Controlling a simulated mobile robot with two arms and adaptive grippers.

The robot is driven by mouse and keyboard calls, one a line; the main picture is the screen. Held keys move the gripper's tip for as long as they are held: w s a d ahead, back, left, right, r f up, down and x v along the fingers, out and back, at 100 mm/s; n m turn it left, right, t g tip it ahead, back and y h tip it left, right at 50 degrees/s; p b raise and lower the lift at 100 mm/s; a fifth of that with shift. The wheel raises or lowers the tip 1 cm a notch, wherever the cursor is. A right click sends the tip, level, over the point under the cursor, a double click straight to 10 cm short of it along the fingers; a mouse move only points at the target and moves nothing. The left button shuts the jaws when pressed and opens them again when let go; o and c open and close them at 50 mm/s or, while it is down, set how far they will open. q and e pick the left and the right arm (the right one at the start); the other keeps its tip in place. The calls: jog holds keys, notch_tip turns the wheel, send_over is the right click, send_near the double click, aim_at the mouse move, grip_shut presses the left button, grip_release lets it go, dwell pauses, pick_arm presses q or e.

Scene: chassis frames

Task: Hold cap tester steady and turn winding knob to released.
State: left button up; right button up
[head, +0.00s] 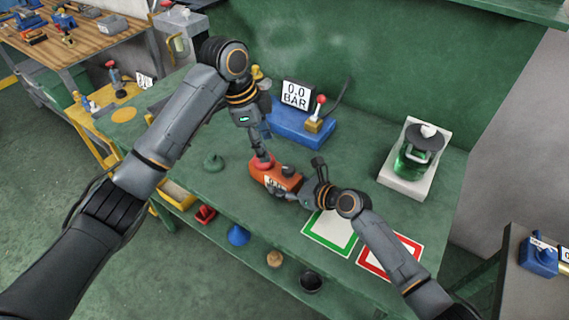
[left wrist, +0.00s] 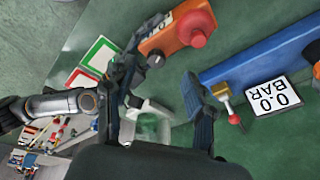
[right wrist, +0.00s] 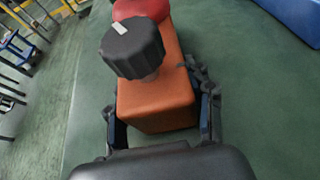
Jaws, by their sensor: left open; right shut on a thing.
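The cap tester is an orange block (head: 274,177) on the green bench, with a red round cap (head: 262,162) at one end and a black winding knob (head: 288,170) at the other. In the right wrist view the ribbed black knob (right wrist: 132,48) has a pale mark on top. My right gripper (head: 304,189) is shut on the orange block's knob end, its fingers (right wrist: 161,125) on both sides. My left gripper (head: 262,150) is above the red cap in the head view. In the left wrist view it is open and empty (left wrist: 165,95), with the orange block (left wrist: 170,32) beyond it.
A blue base with a red-tipped lever (head: 313,120) and a 0.0 BAR display (head: 296,94) stands behind the tester. Green-framed (head: 331,232) and red-framed (head: 388,254) pads lie at the front right. A green bottle on a white stand (head: 408,180) is at the right.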

aim_at(287, 168)
pick_arm(q)
jog(key=shift+n+g+h, duration=0.3)
jog(key=shift+n+h, duration=0.2)
jog(key=shift+h, duration=0.3)
jog(key=x, duration=0.9)
jog(key=shift+w+d+f, duration=0.15)
jog(key=shift+w+d, duration=0.05)
jog(key=shift+d, duration=0.35)
jog(key=shift+c, duration=0.4)
grip_shut()
